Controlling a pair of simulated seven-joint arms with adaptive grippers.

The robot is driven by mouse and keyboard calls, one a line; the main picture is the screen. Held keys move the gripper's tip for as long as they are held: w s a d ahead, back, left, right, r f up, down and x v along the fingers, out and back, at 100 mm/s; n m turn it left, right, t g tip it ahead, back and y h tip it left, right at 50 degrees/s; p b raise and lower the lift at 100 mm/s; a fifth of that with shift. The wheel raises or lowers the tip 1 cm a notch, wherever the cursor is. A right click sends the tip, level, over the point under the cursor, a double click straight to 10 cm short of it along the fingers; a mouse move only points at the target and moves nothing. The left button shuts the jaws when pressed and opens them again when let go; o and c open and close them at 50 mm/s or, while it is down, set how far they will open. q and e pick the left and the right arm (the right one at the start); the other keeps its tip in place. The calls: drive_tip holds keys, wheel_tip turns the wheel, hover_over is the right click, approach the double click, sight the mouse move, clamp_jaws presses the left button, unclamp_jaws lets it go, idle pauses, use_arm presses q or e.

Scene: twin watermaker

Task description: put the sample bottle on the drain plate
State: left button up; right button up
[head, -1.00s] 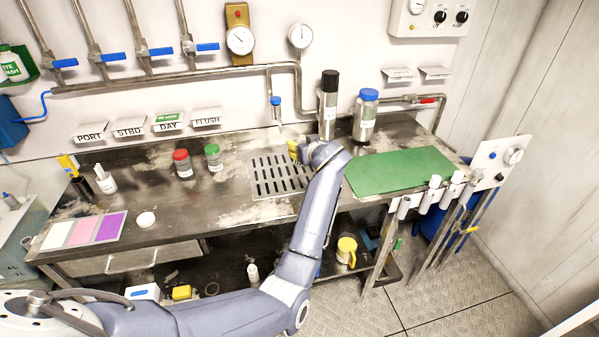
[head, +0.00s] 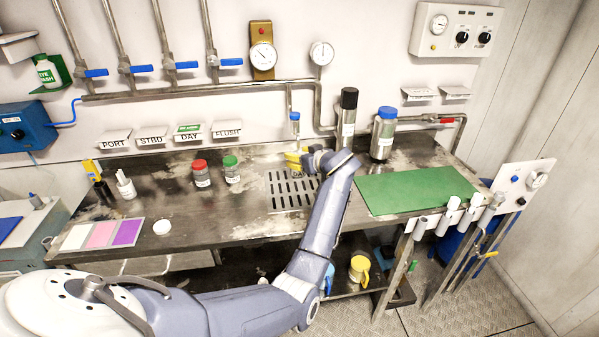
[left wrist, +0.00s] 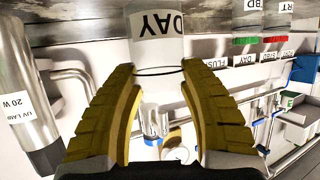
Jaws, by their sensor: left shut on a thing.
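The sample bottle (left wrist: 155,24), clear with a white DAY label, is between the yellow fingers of my left gripper (left wrist: 160,75) in the left wrist view. The gripper is shut on it. In the head view my left gripper (head: 297,158) is at the back edge of the slotted drain plate (head: 289,193). Only a bit of the bottle's label (head: 299,174) shows there, below the fingers. I cannot tell whether the bottle's base touches the plate. The front of the plate is bare. My right gripper is not in view.
A blue-topped sample tap (head: 295,117) hangs behind the gripper. A black-topped cylinder (head: 347,118) and a blue-capped bottle (head: 383,134) stand to the right. Red-capped (head: 201,175) and green-capped (head: 231,170) bottles stand left. The green mat (head: 415,190) is clear.

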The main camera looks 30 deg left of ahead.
use_arm(q)
drive_tip(key=shift+f, duration=2.4)
drive_tip(key=shift+f, duration=0.15)
drive_tip(key=o, duration=1)
drive_tip(key=shift+v, duration=3.85)
